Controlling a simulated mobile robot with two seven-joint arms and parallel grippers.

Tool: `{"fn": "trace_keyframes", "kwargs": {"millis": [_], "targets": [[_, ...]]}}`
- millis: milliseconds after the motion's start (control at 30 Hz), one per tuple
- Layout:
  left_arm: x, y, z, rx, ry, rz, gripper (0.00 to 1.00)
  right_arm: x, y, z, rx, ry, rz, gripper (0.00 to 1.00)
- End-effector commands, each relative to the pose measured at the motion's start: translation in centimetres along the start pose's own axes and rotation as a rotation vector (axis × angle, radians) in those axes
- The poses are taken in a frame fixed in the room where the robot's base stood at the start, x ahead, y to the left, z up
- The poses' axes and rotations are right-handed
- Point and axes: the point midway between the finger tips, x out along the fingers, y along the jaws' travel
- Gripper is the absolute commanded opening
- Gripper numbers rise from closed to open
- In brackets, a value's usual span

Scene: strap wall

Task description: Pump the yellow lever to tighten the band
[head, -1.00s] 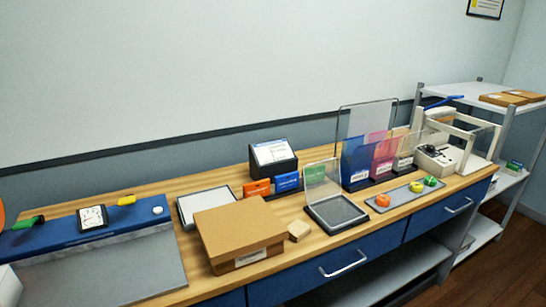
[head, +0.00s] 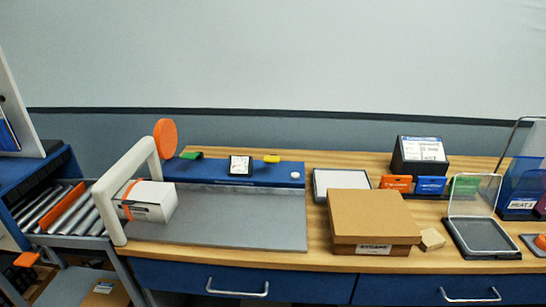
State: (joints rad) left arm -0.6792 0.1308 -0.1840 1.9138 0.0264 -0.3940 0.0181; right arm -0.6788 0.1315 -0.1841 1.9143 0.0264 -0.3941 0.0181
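A small yellow lever (head: 272,158) sticks up at the back of a blue panel (head: 220,173), right of a square black-and-white dial (head: 240,165). A green lever (head: 190,155) is at the panel's left end. An orange band (head: 128,192) passes around the left part of a white box (head: 151,201), which lies beside a white arch (head: 124,188). I cannot tell how tight the band is. An orange disc (head: 165,138) stands behind the arch. Neither of my grippers is in view.
A roller conveyor (head: 60,208) is at the left.

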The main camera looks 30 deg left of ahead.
Motion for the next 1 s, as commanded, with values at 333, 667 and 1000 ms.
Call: {"fn": "trace_keyframes", "kwargs": {"millis": [333,667,1000], "targets": [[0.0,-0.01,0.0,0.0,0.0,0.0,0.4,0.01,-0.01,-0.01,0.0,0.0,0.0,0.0],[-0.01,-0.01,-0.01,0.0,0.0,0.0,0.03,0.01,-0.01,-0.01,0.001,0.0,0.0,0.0],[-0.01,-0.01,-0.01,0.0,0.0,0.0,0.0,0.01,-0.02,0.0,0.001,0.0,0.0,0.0]]}}
